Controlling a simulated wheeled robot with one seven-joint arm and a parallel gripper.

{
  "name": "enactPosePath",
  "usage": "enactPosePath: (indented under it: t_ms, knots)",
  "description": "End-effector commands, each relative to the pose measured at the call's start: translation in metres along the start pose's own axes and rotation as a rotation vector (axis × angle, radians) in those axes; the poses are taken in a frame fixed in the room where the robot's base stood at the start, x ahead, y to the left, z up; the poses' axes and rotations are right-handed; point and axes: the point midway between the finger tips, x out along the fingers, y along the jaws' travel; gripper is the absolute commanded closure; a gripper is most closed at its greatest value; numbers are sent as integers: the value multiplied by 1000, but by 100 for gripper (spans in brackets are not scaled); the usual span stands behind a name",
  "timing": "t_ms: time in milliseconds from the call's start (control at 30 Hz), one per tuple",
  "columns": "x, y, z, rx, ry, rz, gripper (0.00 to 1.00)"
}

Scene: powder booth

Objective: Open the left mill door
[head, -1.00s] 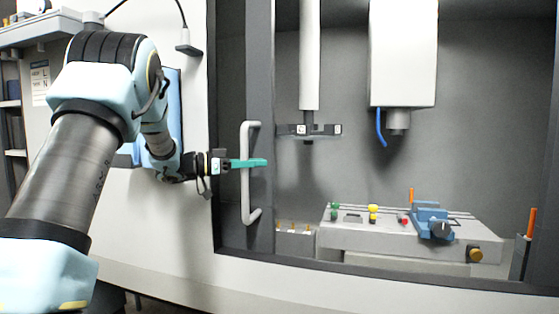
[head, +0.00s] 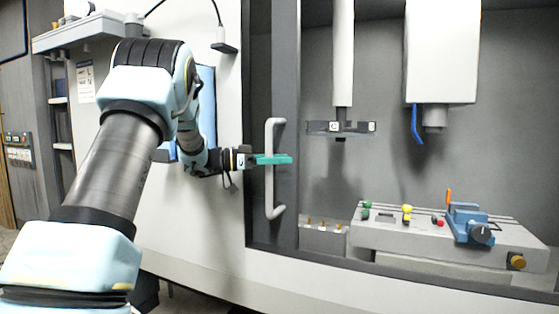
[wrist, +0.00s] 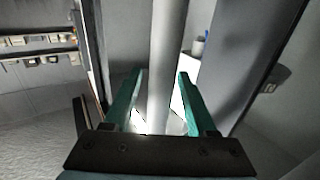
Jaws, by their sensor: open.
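The left mill door (head: 286,60) shows in the head view as a dark grey upright panel at the left side of the mill opening. Its pale grey vertical bar handle (head: 270,200) stands off the panel. My gripper (head: 272,160) is at the handle's middle height, its teal fingers reaching across the bar from the left. In the wrist view the handle (wrist: 166,50) runs between the two spread fingers of my gripper (wrist: 161,74), with a visible gap on each side. The fingers are open around the bar.
Inside the mill, a grey table (head: 390,238) carries a blue vise (head: 466,222) and several small coloured parts. A white spindle head (head: 440,50) and a grey tool arm (head: 340,127) hang above. A flat white wall panel lies left of the door.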

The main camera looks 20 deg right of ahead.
Motion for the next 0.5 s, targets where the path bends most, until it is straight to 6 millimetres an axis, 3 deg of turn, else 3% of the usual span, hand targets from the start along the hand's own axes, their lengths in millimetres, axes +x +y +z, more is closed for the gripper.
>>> enactPosePath:
  t_ms: [267, 500]
  knots:
    - [-6, 0, 1, 1, 0, -1, 43]
    - [-47, -1, 3, 2, 0, -4, 43]
